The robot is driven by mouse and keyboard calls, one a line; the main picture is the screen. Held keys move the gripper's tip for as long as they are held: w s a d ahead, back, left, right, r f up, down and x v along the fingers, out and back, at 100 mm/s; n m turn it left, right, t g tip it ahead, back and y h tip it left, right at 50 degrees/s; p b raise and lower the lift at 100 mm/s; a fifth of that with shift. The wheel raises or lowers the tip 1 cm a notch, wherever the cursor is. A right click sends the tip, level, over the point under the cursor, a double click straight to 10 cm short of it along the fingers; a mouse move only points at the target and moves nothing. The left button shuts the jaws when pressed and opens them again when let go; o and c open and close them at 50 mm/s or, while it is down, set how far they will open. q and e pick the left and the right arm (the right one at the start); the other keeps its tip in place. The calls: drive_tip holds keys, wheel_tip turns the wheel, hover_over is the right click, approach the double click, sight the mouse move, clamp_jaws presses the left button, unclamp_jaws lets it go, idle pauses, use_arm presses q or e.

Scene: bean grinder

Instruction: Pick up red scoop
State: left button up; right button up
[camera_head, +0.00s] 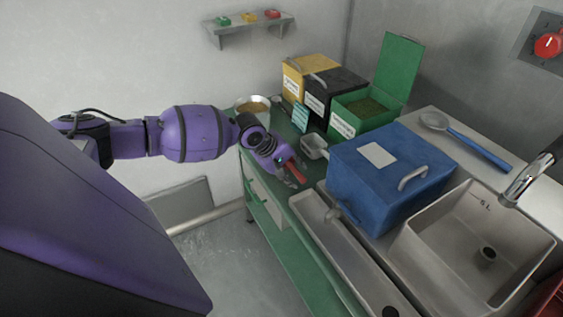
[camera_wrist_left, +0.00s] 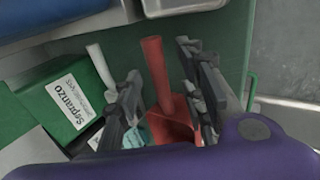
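The red scoop (camera_head: 298,174) lies on the green counter, partly hidden by my left gripper (camera_head: 290,178) in the head view. In the left wrist view, the scoop's red handle (camera_wrist_left: 156,75) stands between the two dark fingers of my left gripper (camera_wrist_left: 160,65). The fingers are spread apart, with visible gaps beside the handle. The lower part of the scoop is partly covered by the gripper and wrist. My right gripper is not in view.
A metal scoop (camera_head: 314,146) lies close to my left gripper. A blue box (camera_head: 385,180) stands right of it, beside the sink (camera_head: 480,245). Yellow (camera_head: 296,75), black (camera_head: 336,90) and green (camera_head: 362,122) bins stand behind. A bowl (camera_head: 253,106) sits at the far left.

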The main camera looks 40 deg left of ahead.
use_arm(q)
drive_tip(key=shift+x, duration=0.8)
drive_tip(key=shift+w+d+f, duration=0.1)
drive_tip(key=shift+w+f, duration=0.05)
drive_tip(key=shift+f, duration=0.05)
clamp_jaws()
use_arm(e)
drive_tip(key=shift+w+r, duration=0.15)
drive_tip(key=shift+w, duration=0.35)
use_arm(q)
drive_tip(key=shift+r, duration=0.15)
